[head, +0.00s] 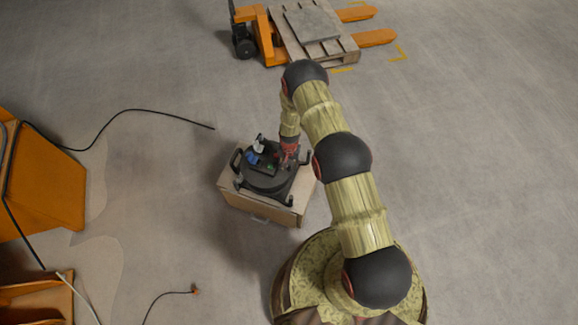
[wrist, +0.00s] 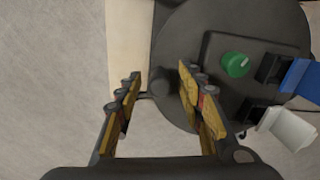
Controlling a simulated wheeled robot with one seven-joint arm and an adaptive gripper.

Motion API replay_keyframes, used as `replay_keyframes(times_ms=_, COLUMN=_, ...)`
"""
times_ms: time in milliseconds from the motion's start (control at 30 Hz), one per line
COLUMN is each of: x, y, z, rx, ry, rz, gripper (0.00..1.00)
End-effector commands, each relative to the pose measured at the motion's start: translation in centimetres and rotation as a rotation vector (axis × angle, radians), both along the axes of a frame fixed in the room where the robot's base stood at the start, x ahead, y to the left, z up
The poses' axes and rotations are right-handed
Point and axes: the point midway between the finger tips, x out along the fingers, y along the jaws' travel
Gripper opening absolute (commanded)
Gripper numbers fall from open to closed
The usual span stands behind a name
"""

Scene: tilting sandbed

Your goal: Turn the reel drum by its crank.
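The reel drum (head: 262,182) is a dark round disc with black frame handles, standing on a cardboard box. In the wrist view the drum face (wrist: 180,40) fills the upper right, with a green round knob (wrist: 235,64), a blue cover (wrist: 299,78) and a white cover (wrist: 288,128). My gripper (wrist: 158,88) is open, its yellow-padded fingers apart over the drum's left edge. A small dark knob (wrist: 158,84), perhaps the crank handle, shows between the fingertips; I cannot tell whether they touch it. In the head view my gripper (head: 288,152) is at the drum's upper right side.
The cardboard box (head: 255,205) supports the reel. An orange pallet jack with a wooden pallet (head: 318,38) stands behind. An orange bin-like object (head: 40,175) is at left, with a black cable (head: 150,112) on the floor. The floor at right is clear.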

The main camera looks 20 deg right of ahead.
Motion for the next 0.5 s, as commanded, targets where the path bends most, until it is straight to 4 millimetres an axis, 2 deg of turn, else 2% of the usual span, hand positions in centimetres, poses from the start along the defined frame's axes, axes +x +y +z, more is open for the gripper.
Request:
replay_keyframes(times_ms=167, x=0.01, y=0.0, z=0.04, rx=0.0, ry=0.0, rz=0.0, gripper=0.38)
replay_keyframes(times_ms=500, x=-0.02, y=0.0, z=0.03, rx=0.0, ry=0.0, rz=0.0, gripper=0.2)
